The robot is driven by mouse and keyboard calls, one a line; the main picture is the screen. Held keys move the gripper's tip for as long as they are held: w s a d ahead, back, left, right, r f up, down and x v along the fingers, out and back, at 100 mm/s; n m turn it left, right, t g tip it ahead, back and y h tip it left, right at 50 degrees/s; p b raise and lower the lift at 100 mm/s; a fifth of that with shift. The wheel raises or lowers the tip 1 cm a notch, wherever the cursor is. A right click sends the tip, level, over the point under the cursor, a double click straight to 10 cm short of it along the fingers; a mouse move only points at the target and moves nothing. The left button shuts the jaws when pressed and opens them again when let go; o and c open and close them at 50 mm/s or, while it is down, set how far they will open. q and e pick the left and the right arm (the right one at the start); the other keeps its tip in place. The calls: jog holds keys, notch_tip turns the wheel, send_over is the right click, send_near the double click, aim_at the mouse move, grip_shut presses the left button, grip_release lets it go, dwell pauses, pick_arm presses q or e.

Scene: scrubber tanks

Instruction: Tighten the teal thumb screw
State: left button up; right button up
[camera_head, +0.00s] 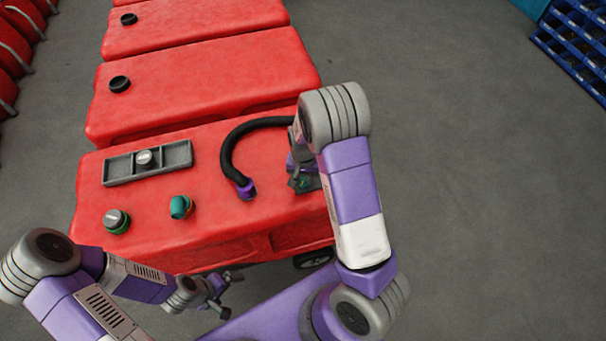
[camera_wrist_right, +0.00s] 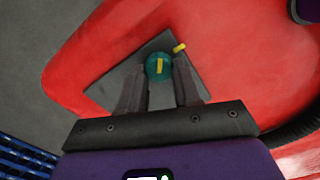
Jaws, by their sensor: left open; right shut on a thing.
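The teal thumb screw (camera_wrist_right: 153,72) sits on a dark plate (camera_wrist_right: 103,90) at a corner of the red tank. It has a yellow stripe on top. A second yellow mark (camera_wrist_right: 180,47) lies on the plate to its upper right, and the stripe does not point at it. My right gripper (camera_wrist_right: 160,76) is shut on the screw, a finger on each side. In the head view my right gripper (camera_head: 301,178) is at the tank's right side, largely hidden by my arm. My left gripper (camera_head: 226,292) is open and empty in front of the tank.
The red tank (camera_head: 205,165) carries a black hose (camera_head: 237,140) with a purple end, a teal knob (camera_head: 180,207), a green-and-grey knob (camera_head: 116,221) and a grey bracket (camera_head: 123,169). More red tanks (camera_head: 200,75) stand behind.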

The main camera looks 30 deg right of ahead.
aim_at(304, 180)
jog(key=m+p, duration=0.2)
jog(key=m, duration=0.3)
jog(key=shift+d+r+m+p, duration=0.1)
jog(key=shift+r+m+p, duration=0.05)
jog(key=shift+m+p, duration=1.35)
jog(key=shift+m, duration=1)
jog(key=o, duration=0.9)
jog(key=shift+o, duration=0.8)
jog(key=shift+s, duration=0.1)
notch_tip(304, 180, up, 7)
jog(key=shift+r+p, duration=0.2)
jog(key=shift+p, duration=0.75)
